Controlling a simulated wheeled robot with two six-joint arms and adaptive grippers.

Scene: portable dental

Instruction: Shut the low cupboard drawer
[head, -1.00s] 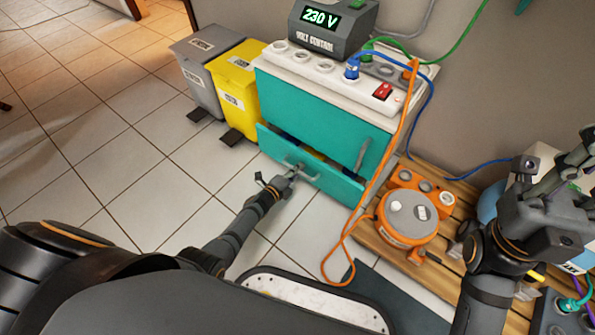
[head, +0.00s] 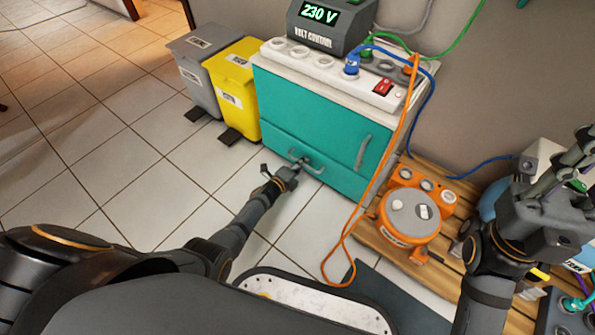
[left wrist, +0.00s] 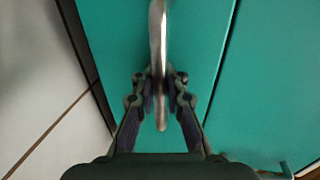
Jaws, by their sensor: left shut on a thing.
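The low drawer (head: 276,146) is at the bottom of the teal cupboard (head: 318,112). Its front sits about flush with the cupboard face, and no gap shows above it in the head view. My left gripper (head: 292,168) is at the drawer's grey bar handle (head: 316,172). In the left wrist view the gripper (left wrist: 160,85) has its fingers closed on either side of the metal handle (left wrist: 158,35), against the teal front (left wrist: 215,60). My right gripper (head: 562,185) is raised at the right, over the pallet side; its finger opening is unclear.
A yellow bin (head: 236,90) and a grey bin (head: 198,72) stand left of the cupboard. An orange round unit (head: 408,215) sits on a wooden pallet (head: 446,252) at the right. An orange cable (head: 378,185) hangs past the cupboard's right edge. Tiled floor is clear at left.

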